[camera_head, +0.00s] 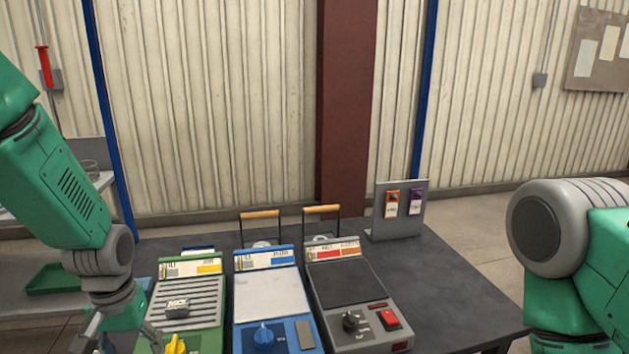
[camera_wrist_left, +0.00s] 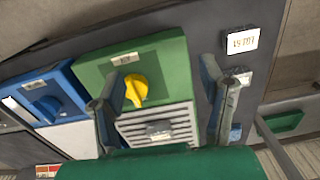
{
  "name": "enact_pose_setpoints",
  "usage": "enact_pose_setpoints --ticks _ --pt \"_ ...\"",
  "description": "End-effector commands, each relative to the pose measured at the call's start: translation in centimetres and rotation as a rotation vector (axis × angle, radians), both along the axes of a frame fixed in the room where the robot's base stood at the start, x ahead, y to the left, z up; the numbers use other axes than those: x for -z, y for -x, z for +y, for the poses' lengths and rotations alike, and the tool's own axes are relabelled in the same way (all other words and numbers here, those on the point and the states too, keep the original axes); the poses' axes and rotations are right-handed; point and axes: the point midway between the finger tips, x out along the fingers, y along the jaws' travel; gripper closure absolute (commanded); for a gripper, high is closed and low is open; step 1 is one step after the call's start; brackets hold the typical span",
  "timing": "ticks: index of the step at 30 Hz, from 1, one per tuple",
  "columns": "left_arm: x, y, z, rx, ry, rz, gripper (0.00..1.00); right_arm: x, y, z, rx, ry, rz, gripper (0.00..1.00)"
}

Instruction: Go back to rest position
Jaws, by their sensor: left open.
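My left gripper (camera_head: 122,338) is low at the left edge of the dark table in the head view, partly cut off by the frame. Its two fingers are spread with nothing held between them in the left wrist view (camera_wrist_left: 162,85). They are over or near the green device (camera_head: 205,288), whose yellow knob (camera_wrist_left: 137,88) shows between them. A small labelled block (camera_head: 177,307) lies on the green device's ribbed top. My right arm is at the right side of the head view; its gripper is out of frame.
A blue device (camera_head: 270,292) and a grey device (camera_head: 345,282) with a red switch stand right of the green one. Behind them are two wooden handles (camera_head: 260,214). A grey stand (camera_head: 410,220) holds two tags. The table's right part is clear.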

Motion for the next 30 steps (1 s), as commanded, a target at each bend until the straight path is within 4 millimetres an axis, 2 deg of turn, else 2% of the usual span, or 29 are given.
enact_pose_setpoints --ticks 8,11,13,16,18,22,25,30 --pt "8.2 5.6 -0.8 0.064 -0.029 0.001 0.36 0.0 0.1 0.0 0.001 0.001 0.002 0.60" --pt "12.1 9.3 -0.9 0.103 -0.030 0.002 0.36 0.0 0.1 -0.1 0.001 0.001 0.002 0.60" --pt "14.9 13.1 -1.2 0.136 -0.027 0.002 0.36 0.0 0.1 -0.1 0.002 0.001 0.002 0.60" --pt "17.7 18.4 -1.7 0.185 -0.015 -0.008 0.36 0.0 0.1 -0.1 0.001 0.001 0.002 0.60" --pt "18.8 21.5 -2.0 0.211 -0.005 -0.018 0.36 0.0 0.1 0.0 0.001 0.001 0.001 0.60" --pt "19.4 25.0 -2.8 0.242 0.010 -0.034 0.36 0.0 0.1 0.0 0.000 0.000 0.001 0.60" --pt "19.4 26.0 -3.2 0.252 0.015 -0.043 0.36 0.0 0.1 0.0 0.000 0.000 0.001 0.60" --pt "19.3 26.1 -3.4 0.255 0.012 -0.047 0.36 0.0 0.1 0.0 0.001 0.000 0.001 0.60"
